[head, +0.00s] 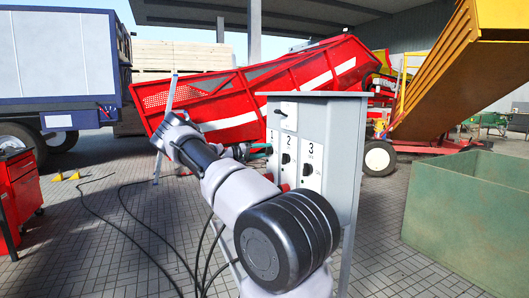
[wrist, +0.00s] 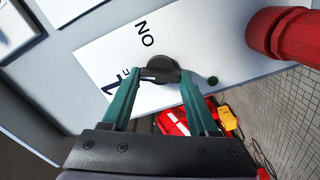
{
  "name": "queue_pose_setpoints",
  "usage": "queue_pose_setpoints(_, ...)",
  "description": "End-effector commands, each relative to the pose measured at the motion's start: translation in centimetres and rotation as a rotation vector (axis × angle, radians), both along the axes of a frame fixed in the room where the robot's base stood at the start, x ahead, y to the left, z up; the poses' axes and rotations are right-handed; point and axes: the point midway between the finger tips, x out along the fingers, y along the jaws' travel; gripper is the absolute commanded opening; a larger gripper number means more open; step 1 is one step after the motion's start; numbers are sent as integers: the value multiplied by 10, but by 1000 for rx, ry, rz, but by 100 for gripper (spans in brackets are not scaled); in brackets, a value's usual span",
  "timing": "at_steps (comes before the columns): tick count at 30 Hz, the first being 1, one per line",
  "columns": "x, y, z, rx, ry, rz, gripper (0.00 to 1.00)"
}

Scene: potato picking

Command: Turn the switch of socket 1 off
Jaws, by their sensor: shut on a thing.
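The grey switch cabinet (head: 335,150) stands in the middle of the head view, with white plates numbered 2 (head: 275,146) and 3 (head: 310,165). The plate of socket 1 is hidden there behind my arm. In the wrist view, a white plate (wrist: 205,40) bears the letters of ON and a partly covered mark that looks like a 1. My gripper (wrist: 162,75) has its two green fingers shut on the dark round switch knob (wrist: 160,64) of this plate. The fingertips sit on either side of the knob's grip, whose exact angle is hard to read.
A red connector (wrist: 275,35) sticks out close to the right of my fingers, and a small green button (wrist: 212,80) lies nearby. Black cables (head: 140,215) run over the paving. A green crate (head: 465,210) stands right; a red cabinet (head: 18,190) stands left.

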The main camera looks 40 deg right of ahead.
Motion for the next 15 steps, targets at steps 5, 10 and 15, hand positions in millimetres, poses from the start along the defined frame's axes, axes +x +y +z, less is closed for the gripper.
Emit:
queue_pose_setpoints(5, 1, 1, -1, 38, 152, 1, 4)
queue_pose_setpoints(10, 1, 1, -2, 69, 280, 2, 4)
queue_pose_setpoints(15, 1, 1, -3, 92, 378, 2, 4)
